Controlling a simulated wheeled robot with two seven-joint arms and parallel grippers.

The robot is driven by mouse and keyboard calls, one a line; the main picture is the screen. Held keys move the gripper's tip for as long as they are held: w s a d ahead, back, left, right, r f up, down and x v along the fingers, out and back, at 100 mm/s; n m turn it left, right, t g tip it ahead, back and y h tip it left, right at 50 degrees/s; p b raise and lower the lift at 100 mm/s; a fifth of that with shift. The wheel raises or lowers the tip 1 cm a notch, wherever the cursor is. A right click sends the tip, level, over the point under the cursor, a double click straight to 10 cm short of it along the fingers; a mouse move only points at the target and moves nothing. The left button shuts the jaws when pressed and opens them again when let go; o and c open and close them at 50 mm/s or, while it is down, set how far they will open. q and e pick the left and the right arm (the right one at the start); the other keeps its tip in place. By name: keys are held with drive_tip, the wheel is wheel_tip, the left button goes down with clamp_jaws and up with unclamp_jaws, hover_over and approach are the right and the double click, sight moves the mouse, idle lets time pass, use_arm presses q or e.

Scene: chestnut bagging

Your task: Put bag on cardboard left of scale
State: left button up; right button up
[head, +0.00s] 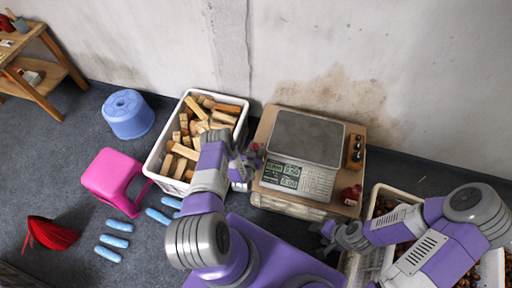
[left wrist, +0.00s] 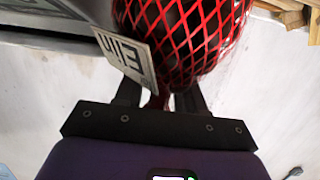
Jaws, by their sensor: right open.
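A red net bag (left wrist: 182,40) of dark contents, with a white tag (left wrist: 125,58) reading "Elin", is at my left gripper (left wrist: 158,97). Red netting runs down between its fingers, which look shut on the bag's neck. In the head view my left gripper (head: 246,168) is at the left front of the scale (head: 305,137), mostly hiding the bag; a bit of red shows beside it. The cardboard (head: 266,122) lies under the scale, with a narrow strip bare on its left. My right gripper (head: 335,238) is open and empty, right of the scale's front.
A white crate of wood blocks (head: 160,150) stands left of the cardboard. A red item (head: 351,194) and a dark device (head: 355,150) lie right of the scale. White bins (head: 377,188) with brown contents stand at lower right. A pink stool (head: 112,178) and blue stool (head: 128,114) are left.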

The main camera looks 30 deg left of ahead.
use_arm(q)
drive_tip(key=shift+o, duration=0.8)
drive_tip(key=shift+r, duration=0.2)
drive_tip(key=p+v, duration=0.4)
drive_tip(key=v, duration=0.8)
drive_tip(key=d+r+g+h, duration=0.3)
drive_tip(key=d+g+h, duration=0.1)
drive_tip(key=d+g, duration=0.35)
drive_tip(key=s+d+r+g+h, duration=0.3)
drive_tip(key=s+d+r+g, duration=0.4)
drive_tip(key=s, duration=0.5)
drive_tip(key=d+r, duration=0.2)
drive_tip(key=d, duration=0.1)
drive_tip(key=shift+s+d+r+h, duration=0.25)
drive_tip(key=shift+s+r+h, duration=0.05)
drive_tip(key=shift+s+h, duration=0.1)
